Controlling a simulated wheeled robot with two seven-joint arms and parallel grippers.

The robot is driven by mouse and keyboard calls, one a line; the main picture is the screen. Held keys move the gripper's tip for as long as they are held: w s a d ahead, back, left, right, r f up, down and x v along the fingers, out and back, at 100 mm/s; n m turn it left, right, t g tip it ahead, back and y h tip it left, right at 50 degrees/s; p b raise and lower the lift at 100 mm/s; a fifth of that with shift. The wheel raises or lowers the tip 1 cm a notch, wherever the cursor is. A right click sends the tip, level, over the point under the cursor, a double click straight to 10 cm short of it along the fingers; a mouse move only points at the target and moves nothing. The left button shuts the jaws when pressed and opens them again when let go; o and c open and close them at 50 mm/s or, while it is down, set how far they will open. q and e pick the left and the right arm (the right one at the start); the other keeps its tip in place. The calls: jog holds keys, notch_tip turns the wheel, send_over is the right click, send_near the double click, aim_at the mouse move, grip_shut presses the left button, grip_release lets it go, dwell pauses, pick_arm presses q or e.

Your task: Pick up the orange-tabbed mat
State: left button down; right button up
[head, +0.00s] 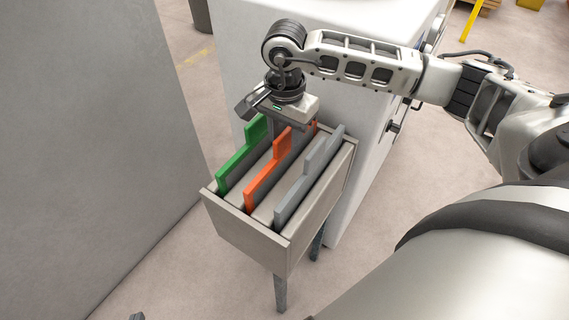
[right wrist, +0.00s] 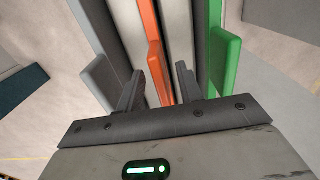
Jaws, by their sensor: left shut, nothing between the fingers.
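The orange-tabbed mat (head: 264,176) stands on edge in the middle of a grey open-topped box, its raised tab towards the back. In the right wrist view its orange tab (right wrist: 158,78) shows between my two fingers. My right gripper (right wrist: 159,70) is open and points down over the box. Its fingers appear on either side of the orange tab; whether they touch it I cannot tell. In the head view the gripper body hides the fingertips and part of the box's back. Only a small tip of my left gripper (head: 137,317) shows at the bottom edge; it is shut and empty.
A green-tabbed mat (head: 240,157) stands left of the orange one and a grey-tabbed mat (head: 300,185) right of it. The box (head: 243,232) stands on legs beside a white machine cabinet (head: 372,140). A large grey panel (head: 85,130) fills the left. Open floor lies in front.

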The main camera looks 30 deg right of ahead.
jog(key=shift+f, duration=1.45)
grip_shut()
jog(key=shift+r, duration=0.2)
notch_tip(320, 180, up, 28)
jog(key=p, duration=0.2)
jog(key=shift+f, duration=0.1)
